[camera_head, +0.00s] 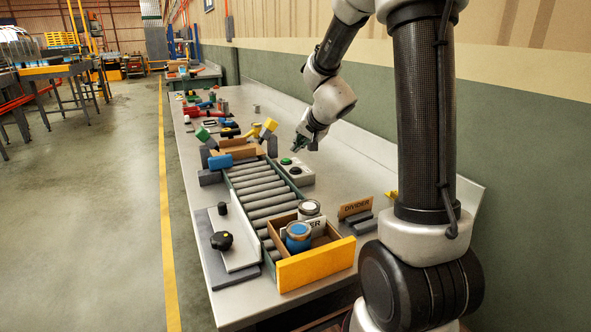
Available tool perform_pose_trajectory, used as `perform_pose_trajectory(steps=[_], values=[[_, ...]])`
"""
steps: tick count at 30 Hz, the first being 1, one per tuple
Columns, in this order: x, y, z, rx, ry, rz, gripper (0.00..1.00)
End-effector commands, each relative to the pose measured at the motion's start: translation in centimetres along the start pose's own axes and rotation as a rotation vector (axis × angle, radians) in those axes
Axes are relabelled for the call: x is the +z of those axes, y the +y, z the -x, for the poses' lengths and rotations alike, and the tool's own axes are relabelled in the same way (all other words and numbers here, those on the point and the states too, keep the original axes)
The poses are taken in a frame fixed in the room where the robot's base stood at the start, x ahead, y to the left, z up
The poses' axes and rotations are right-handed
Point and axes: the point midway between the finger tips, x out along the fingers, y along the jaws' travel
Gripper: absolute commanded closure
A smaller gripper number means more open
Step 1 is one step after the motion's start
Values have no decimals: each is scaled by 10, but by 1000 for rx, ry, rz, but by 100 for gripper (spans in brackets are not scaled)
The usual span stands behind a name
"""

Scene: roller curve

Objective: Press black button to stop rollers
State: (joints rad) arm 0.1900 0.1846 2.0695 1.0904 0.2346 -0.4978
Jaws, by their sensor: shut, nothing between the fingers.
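A light grey button box (300,176) sits on the bench at the right side of the roller conveyor (266,195). A green button (286,161) is at its far end and a black button (295,170) is nearer to me. My gripper (302,146) is above the far end of the box, close to the green button and a little behind the black button in the picture. The gripper is small in view, with its fingers shut and holding nothing. I cannot tell whether it touches the box.
A wooden box (318,266) with a yellow front holds cans at the conveyor's near end. A divider block (355,208) stands right of it. A black knob (221,241) sits on a plate at left. Coloured blocks and tools crowd the far bench. The bench right of the button box is clear.

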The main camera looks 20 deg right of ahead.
Motion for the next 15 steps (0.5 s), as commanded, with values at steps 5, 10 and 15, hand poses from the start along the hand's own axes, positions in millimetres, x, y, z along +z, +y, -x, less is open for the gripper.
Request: perform_pose_trajectory(steps=[5, 10, 15], values=[[12, 13, -16, 3, -1, -5, 100], [18, 19, -26, 2, 0, -2, 100], [20, 21, -28, 1, 2, -1, 100]])
